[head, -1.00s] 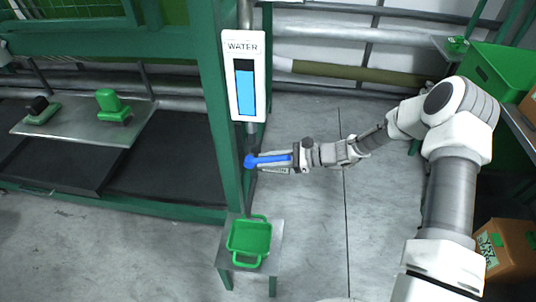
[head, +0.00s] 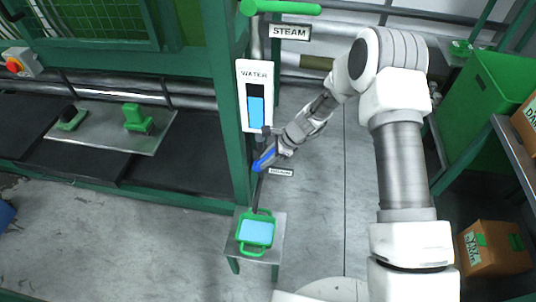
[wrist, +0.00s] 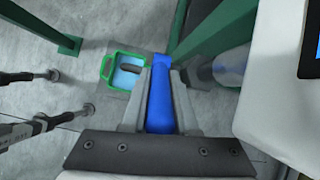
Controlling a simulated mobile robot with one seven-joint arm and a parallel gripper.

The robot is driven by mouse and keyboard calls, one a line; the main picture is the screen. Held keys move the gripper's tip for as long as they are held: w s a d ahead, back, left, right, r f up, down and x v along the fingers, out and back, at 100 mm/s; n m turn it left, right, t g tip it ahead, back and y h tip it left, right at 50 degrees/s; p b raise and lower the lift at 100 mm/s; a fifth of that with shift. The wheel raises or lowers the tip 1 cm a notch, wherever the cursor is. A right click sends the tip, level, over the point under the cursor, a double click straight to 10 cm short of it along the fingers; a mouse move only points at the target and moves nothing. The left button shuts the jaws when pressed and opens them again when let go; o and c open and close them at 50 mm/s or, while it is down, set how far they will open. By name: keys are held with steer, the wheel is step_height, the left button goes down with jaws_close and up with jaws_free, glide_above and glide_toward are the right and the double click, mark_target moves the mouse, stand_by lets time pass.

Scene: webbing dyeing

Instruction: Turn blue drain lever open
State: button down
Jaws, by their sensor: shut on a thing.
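The blue drain lever (head: 264,159) sits below the water gauge on the green frame post. It slants, its free end up and to the right of its pivot. My gripper (head: 279,150) is shut on the free end. In the wrist view the lever (wrist: 160,97) runs between the two fingers of my gripper (wrist: 159,76). The white WATER gauge (head: 255,72) shows a blue column filling roughly its lower half. Below, a green two-handled tray (head: 241,236) holds light blue liquid; it also shows in the wrist view (wrist: 106,68).
A small metal stand (head: 277,224) carries the tray. A green STEAM handle (head: 282,8) is above the gauge. At right are a green bin (head: 480,100) and a cardboard box (head: 492,248). The floor between is clear.

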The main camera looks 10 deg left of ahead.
stand_by(0.4)
steer(key=c, duration=0.7)
jaws_free()
steer(key=shift+a, duration=0.1)
steer(key=shift+r, duration=0.1)
steer(key=p+v, duration=0.1)
steer(key=v, duration=1.6)
steer(key=shift+a+r+p, duration=0.1)
steer(key=shift+r+p, duration=0.15)
steer(key=shift+p, duration=0.1)
